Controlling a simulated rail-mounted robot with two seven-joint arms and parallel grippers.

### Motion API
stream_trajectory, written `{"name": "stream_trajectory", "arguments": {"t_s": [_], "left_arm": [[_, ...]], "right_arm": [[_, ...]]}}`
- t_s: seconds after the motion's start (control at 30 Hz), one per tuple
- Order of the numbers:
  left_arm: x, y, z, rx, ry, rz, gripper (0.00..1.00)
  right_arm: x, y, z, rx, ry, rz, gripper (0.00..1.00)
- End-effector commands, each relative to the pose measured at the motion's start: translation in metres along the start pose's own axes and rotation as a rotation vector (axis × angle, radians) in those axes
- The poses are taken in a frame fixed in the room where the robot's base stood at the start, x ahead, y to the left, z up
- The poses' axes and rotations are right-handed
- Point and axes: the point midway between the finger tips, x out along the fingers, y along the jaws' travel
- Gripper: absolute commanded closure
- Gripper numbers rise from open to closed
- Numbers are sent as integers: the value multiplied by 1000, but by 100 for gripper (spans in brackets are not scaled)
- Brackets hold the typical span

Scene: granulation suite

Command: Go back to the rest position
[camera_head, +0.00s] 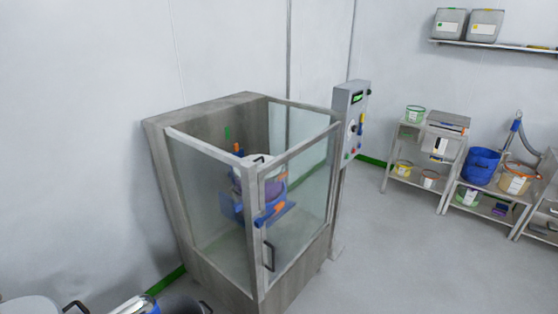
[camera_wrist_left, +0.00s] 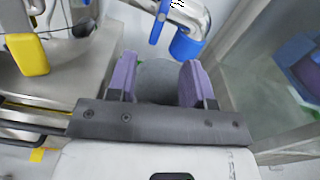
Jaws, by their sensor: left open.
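My left gripper (camera_wrist_left: 158,82) shows in the left wrist view, with two purple-padded fingers apart and nothing between them. A grey surface shows beyond the gap. Ahead of the fingers is a shiny metal part with a blue cylindrical end (camera_wrist_left: 186,46). I cannot make out either gripper in the head view. My right gripper is in neither view.
A glass-walled metal enclosure (camera_head: 288,278) stands in the centre of the head view, holding blue and purple equipment. A control panel (camera_head: 350,122) stands behind it. Shelves with buckets (camera_head: 482,166) line the right. The floor (camera_head: 400,260) between is clear. A yellow block (camera_wrist_left: 28,54) shows left in the wrist view.

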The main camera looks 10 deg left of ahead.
Motion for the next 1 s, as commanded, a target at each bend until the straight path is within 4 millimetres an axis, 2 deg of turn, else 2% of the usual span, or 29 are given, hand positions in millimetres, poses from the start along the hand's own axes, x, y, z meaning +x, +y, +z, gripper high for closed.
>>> {"name": "stream_trajectory", "arguments": {"t_s": [0.13,0.23,0.37,0.47,0.6,0.7,0.87,1.0], "left_arm": [[-1,13,-7,-272,39,94,53],[-7,12,-5,-552,103,205,53],[-21,-5,9,-938,210,363,53],[-42,-29,27,-1236,329,501,53],[-92,-55,56,-1557,565,709,53],[-135,-60,79,-1679,754,843,53],[-196,-52,113,-1720,1020,962,53],[-236,-33,138,-1721,1175,1016,53]], "right_arm": [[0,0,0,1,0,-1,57],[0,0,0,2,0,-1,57],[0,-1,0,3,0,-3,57],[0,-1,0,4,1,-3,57],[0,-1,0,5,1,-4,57],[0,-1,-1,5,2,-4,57],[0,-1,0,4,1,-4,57],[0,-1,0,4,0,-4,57]]}}
